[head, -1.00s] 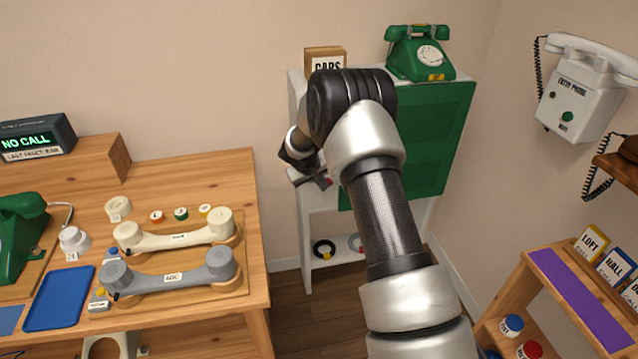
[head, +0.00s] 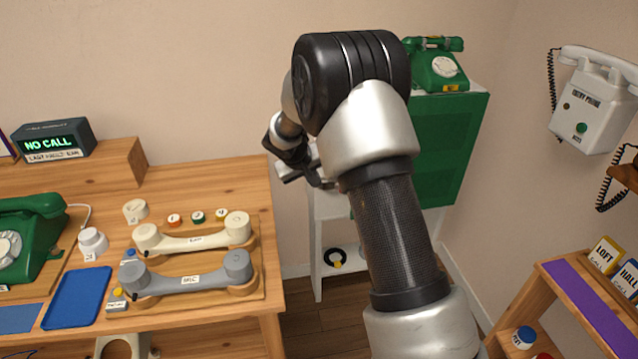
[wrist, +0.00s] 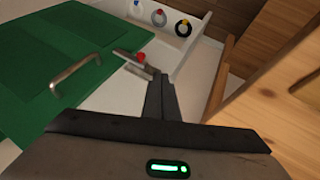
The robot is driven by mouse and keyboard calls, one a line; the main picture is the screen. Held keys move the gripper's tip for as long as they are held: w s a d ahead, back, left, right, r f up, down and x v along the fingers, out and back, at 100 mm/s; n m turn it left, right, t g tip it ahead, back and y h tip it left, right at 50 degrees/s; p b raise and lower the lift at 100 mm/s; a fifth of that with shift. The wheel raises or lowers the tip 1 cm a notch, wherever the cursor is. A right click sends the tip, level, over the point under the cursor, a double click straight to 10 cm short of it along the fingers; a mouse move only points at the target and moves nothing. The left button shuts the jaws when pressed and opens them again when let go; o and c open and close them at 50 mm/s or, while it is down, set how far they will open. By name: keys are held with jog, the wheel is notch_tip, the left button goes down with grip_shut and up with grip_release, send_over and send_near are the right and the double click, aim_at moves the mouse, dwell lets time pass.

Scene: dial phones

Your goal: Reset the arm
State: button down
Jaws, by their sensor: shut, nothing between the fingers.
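My gripper (head: 318,180) is in front of the white cabinet in the head view, partly hidden by my own wrist and arm. In the wrist view my gripper (wrist: 158,84) shows its fingers together with nothing between them. The fingertips appear over the cabinet's white surface, close to a small lever with a red knob (wrist: 141,57); I cannot tell whether they touch it. The cabinet's green door (wrist: 60,75) with a metal handle (wrist: 76,74) lies to the left of the fingers. The green door also shows in the head view (head: 450,150), right of my arm.
A wooden table (head: 210,180) on the left bears a cream handset (head: 195,238), a grey handset (head: 187,280) and a green dial phone (head: 30,240). Another green phone (head: 436,65) stands on the cabinet. A white wall phone (head: 590,100) and a wooden shelf (head: 570,285) are at right.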

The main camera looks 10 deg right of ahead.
jog(key=shift+s+r, duration=0.1)
jog(key=shift+r, duration=0.05)
jog(key=s+d+r+m, duration=0.2)
jog(key=s+d+r, duration=0.1)
jog(key=s+r, duration=1.45)
jog(key=s+a+r+y, duration=0.1)
jog(key=s+r+y, duration=0.1)
jog(key=s, duration=0.9)
jog(key=s+a+r+y, duration=0.2)
jog(key=s, duration=0.9)
notch_tip(320, 180, up, 18)
jog(key=p, duration=1.9)
jog(key=shift+s+r, duration=0.25)
jog(key=shift+s, duration=0.1)
